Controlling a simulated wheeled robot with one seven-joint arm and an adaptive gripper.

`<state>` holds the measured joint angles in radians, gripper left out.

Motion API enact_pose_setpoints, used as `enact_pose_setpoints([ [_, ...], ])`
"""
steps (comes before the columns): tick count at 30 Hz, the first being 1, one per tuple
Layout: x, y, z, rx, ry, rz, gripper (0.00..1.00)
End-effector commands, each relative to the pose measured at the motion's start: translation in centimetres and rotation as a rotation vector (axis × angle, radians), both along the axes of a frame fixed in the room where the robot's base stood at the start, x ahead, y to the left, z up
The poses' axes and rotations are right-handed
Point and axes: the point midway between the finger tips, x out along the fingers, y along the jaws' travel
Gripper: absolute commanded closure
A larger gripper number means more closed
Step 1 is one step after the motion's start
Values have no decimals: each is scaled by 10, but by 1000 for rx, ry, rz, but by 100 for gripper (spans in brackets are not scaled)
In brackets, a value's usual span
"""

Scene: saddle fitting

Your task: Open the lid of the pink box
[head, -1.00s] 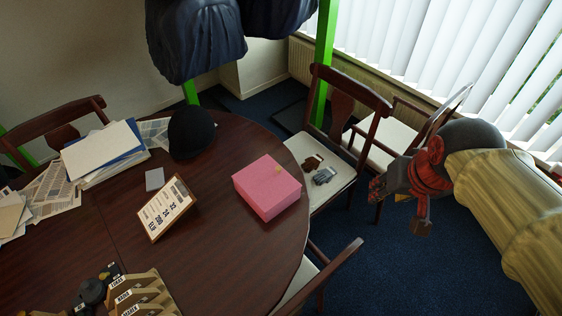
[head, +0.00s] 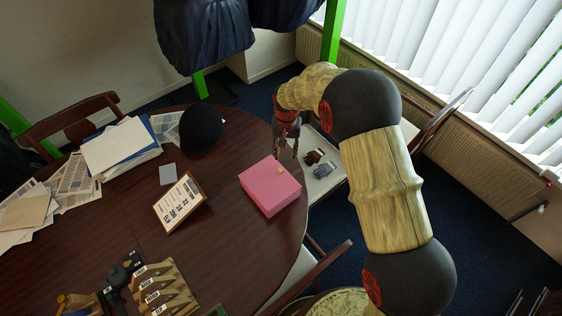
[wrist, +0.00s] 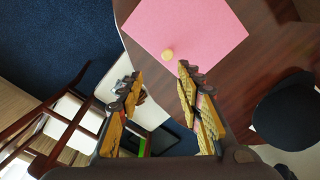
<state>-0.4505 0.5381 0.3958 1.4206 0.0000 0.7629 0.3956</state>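The pink box (head: 269,187) sits shut on the right part of the dark round table, near its edge. A small yellowish knob (head: 280,170) is on its top near the far edge. In the wrist view the pink box (wrist: 188,35) fills the top middle, and the knob (wrist: 167,54) is at its near edge. My gripper (head: 288,150) is beyond the box, near the table edge by the chair. In the wrist view its two fingers (wrist: 160,75) are spread apart with nothing between them, pointing toward the knob's side of the box.
A black round hat (head: 202,128) and a clipboard sign (head: 180,202) stand on the table left of the box. Papers (head: 120,147) lie further left, and a wooden organizer (head: 163,290) is at the front. A chair seat (head: 322,165) with gloves is beside the table edge.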

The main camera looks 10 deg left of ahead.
Motion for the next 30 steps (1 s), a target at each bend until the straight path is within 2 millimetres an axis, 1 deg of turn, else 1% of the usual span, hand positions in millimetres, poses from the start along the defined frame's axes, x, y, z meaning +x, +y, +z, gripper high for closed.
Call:
enact_pose_setpoints([
  [1, -1, 7, -8, -5, 10, 3, 64],
  [3, -1, 12, -18, -8, 16, 2, 64],
  [6, -1, 16, -28, -10, 21, 2, 64],
  [11, -2, 17, -47, -12, 25, 2, 64],
  [15, -3, 16, -70, -12, 25, 2, 64],
  [19, -3, 16, -88, -12, 24, 2, 64],
  [24, -2, 17, -102, -10, 22, 2, 64],
  [30, -2, 16, -106, -10, 21, 2, 64],
])
